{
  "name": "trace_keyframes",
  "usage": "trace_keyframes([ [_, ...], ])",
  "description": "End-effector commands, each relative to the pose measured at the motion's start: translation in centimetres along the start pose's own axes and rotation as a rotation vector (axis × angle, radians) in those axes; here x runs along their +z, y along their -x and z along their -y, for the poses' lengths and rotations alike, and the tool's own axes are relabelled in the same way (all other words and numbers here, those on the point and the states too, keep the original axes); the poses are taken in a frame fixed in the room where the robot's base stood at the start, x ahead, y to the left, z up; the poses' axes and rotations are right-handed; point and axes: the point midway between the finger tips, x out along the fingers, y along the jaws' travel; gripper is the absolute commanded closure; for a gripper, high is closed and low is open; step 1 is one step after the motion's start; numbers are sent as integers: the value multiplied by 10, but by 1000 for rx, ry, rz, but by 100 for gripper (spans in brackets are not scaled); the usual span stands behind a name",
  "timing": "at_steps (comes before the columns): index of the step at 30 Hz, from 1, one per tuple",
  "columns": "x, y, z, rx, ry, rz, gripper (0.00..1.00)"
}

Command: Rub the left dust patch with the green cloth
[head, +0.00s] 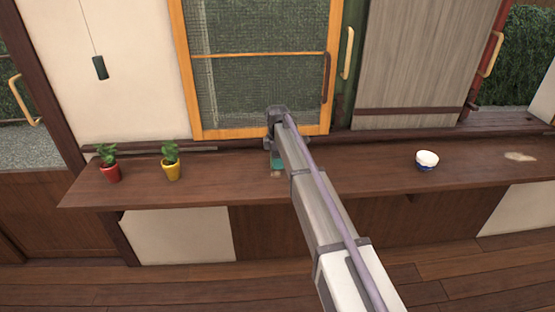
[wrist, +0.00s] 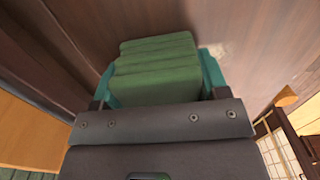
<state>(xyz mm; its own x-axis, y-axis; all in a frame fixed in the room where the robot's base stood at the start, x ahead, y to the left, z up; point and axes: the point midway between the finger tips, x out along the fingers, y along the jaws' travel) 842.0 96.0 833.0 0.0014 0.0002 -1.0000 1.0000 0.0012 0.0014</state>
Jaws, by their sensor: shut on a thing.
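My gripper (head: 277,163) is over the left-middle part of the long wooden shelf in the head view. In the wrist view my gripper (wrist: 163,72) has its teal fingers shut on the folded green cloth (wrist: 155,55). The cloth lies close to the brown shelf top; I cannot tell whether it touches. The left dust patch (head: 277,173) shows as a small pale spot just below the fingers in the head view, partly hidden. In the wrist view a bit of the dust patch (wrist: 219,50) shows beside the right finger. The right dust patch (head: 520,156) lies at the shelf's right end.
A red pot with a plant (head: 110,172) and a yellow pot with a plant (head: 172,170) stand left on the shelf (head: 230,178). An orange-framed screen (head: 260,92) rises behind the shelf.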

Motion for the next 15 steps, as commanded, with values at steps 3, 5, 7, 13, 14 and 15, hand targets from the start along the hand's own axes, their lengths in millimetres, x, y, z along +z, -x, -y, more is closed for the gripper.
trace_keyframes([
  [3,0,9,-1,1,0,0,51],
  [5,0,18,0,1,0,0,51],
  [7,0,28,0,1,0,0,51],
  [13,0,55,0,0,0,0,51],
  [14,0,58,0,0,0,0,51],
  [15,0,61,0,0,0,0,51],
])
